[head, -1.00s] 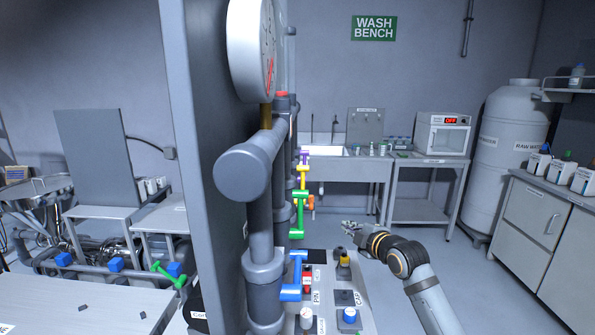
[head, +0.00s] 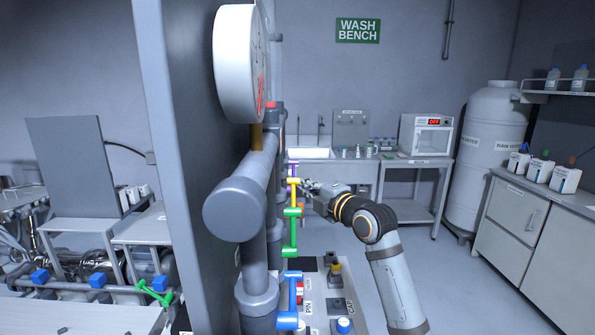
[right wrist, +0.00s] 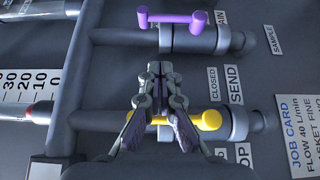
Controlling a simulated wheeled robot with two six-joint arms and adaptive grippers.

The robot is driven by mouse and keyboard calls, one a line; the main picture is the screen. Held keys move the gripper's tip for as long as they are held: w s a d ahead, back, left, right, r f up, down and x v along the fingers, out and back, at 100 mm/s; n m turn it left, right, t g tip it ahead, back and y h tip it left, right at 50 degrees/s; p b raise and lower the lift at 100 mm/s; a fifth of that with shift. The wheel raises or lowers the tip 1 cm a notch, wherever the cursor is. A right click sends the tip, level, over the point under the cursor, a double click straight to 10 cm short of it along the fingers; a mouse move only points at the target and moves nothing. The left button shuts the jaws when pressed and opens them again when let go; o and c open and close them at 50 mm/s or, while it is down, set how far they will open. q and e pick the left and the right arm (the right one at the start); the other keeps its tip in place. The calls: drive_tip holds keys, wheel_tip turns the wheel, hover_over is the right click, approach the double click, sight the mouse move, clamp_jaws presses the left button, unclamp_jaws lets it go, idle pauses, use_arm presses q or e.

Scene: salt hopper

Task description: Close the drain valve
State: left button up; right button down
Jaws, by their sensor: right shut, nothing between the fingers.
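A purple valve handle (right wrist: 170,20) lies along its pipe at the top of the right wrist view, beside a label of which "AIN" shows. It also shows small in the head view (head: 293,170). A yellow valve handle (right wrist: 188,119) sits on the pipe below it, near labels reading "CLOSED" and "SEND". My right gripper (right wrist: 161,72) is shut and empty. Its fingertips appear between the purple and yellow pipes, and its fingers overlap the yellow pipe in the picture. Contact cannot be told. In the head view it (head: 308,187) is just right of the handles. My left gripper is out of view.
Green (head: 290,235) and blue (head: 291,300) handles sit lower on the pipework. A large gauge (head: 240,65) and thick capped pipe (head: 234,208) stand in front at left. A panel with knobs (head: 335,280) lies below. Open floor (head: 440,270) is to the right.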

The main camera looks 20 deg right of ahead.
drive_tip(key=w+p, duration=0.3)
drive_tip(key=w, duration=0.5)
drive_tip(key=shift+d, duration=0.25)
drive_tip(key=shift+w, duration=0.1)
drive_tip(key=shift+r, duration=0.1)
drive_tip(key=shift+w+r+g+p, duration=0.1)
drive_tip(key=shift+w+g+p, duration=0.15)
drive_tip(key=shift+p, duration=0.4)
